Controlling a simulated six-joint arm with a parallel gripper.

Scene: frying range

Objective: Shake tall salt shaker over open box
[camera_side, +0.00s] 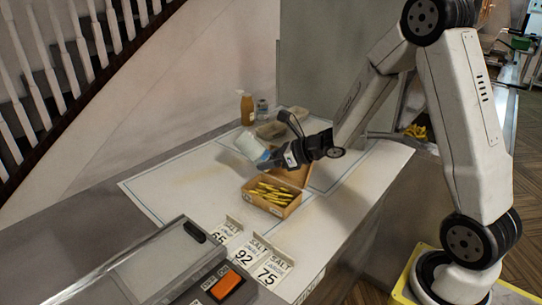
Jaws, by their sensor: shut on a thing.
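The tall salt shaker (249,145) is a pale, whitish cylinder, tilted, in the air above and behind the open box. My gripper (268,159) reaches in from the right and is shut on the shaker; the fingers are dark and their exact contact is hard to make out. The open box (283,211) is brown cardboard, stands on the white work surface below the gripper and holds yellow fries (268,192). Its raised lid (292,175) is at the back, partly hidden by my gripper. The shaker's holes cannot be made out.
An orange-brown bottle (247,108), a small clear bottle (262,110) and shallow trays (270,130) stand at the back. Number cards (243,257) stand in front, near a grey machine with an orange switch (227,285). The white surface (175,185) left of the box is clear.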

